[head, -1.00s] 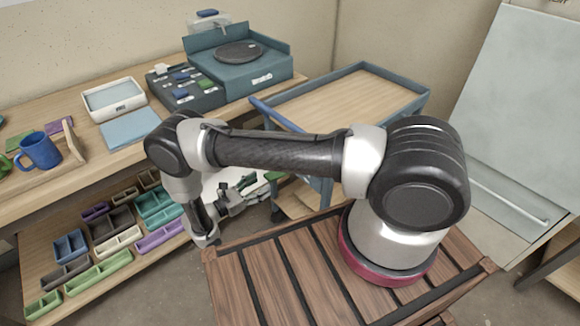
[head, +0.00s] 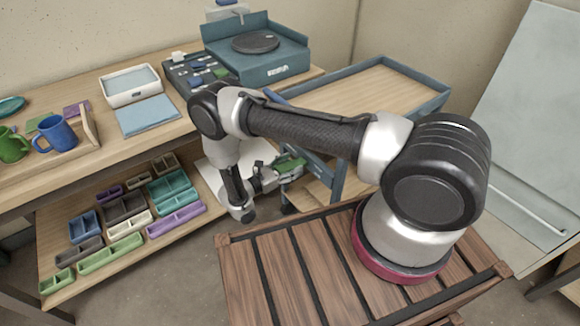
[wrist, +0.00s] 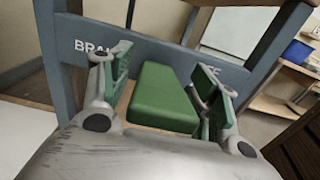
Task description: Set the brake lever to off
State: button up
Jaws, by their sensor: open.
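The brake lever is a green block (wrist: 165,97) on a blue-grey bar of the trolley. The bar carries white lettering, "BRA" and a final "E", partly hidden by my gripper. My gripper (wrist: 164,75) is open, with one green-padded finger on each side of the lever. A gap shows on both sides, so the fingers look apart from it. In the head view my gripper (head: 284,171) is low beside the trolley, and a bit of green shows there. I cannot read any on or off mark.
The blue-framed trolley (head: 437,103) stands behind my arm. At left, a wooden workbench (head: 148,145) holds mugs, a white tray (head: 131,86) and a blue turntable unit (head: 292,62). Several coloured bins fill its lower shelf. A pale panel (head: 535,110) leans at right.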

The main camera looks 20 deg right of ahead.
aim_at(293, 164)
grip_shut()
jog(key=shift+r, duration=0.1)
jog(key=shift+w+d+r+g+y, duration=0.1)
jog(key=shift+d+r+g+y, duration=0.2)
jog(key=shift+y, duration=0.35)
jog(key=shift+a+r+g+y, duration=0.1)
jog(key=shift+r+y, duration=0.3)
jog(key=shift+y, duration=0.25)
jog(key=shift+w+d+r+g+y, duration=0.1)
jog(key=shift+d+r+g+y, duration=0.2)
jog(key=shift+y, duration=0.3)
jog(key=shift+d+r+g+y, duration=0.15)
jog(key=shift+r+y, duration=0.2)
jog(key=shift+y, duration=0.25)
jog(key=y, duration=0.1)
jog(key=d+r+g+y, duration=0.1)
jog(key=y, duration=0.1)
jog(key=shift+w+d+r, duration=0.1)
jog(key=shift+w+d, duration=0.1)
jog(key=shift+w+d+r+g+y, duration=0.1)
jog(key=shift+d+r+g+y, duration=0.2)
jog(key=shift+y, duration=0.55)
jog(key=shift+w+d+r+g+y, duration=0.1)
jog(key=shift+d+g+y, duration=0.25)
jog(key=shift+y, duration=0.5)
jog(key=shift+d, duration=0.1)
